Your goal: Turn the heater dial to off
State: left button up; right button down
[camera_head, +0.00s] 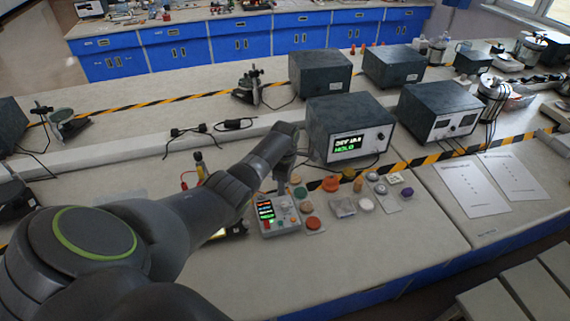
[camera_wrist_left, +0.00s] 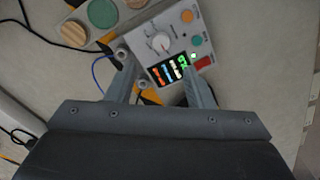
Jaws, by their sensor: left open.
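A small grey control box (camera_head: 279,214) lies on the bench in front of my left arm. In the left wrist view the box (camera_wrist_left: 176,25) shows a lit display (camera_wrist_left: 167,72), a white round dial (camera_wrist_left: 160,41) with a pointer, an orange button, a green button and a red switch. My left gripper (camera_head: 281,185) is over the far end of the box, pointing down. In the left wrist view its two fingers (camera_wrist_left: 158,75) are apart, with the display between them and the dial beyond the tips. Nothing is between the fingers. My right gripper is out of view.
Several coloured round pieces (camera_head: 330,184) lie right of the box. A dark instrument (camera_head: 349,128) with a lit screen stands behind it. Paper sheets (camera_head: 472,188) lie to the right. A cable crosses the bench near the box.

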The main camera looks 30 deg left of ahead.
pick_arm(q)
notch_tip(320, 180, up, 7)
jog(key=shift+b, duration=0.3)
dwell(0.5)
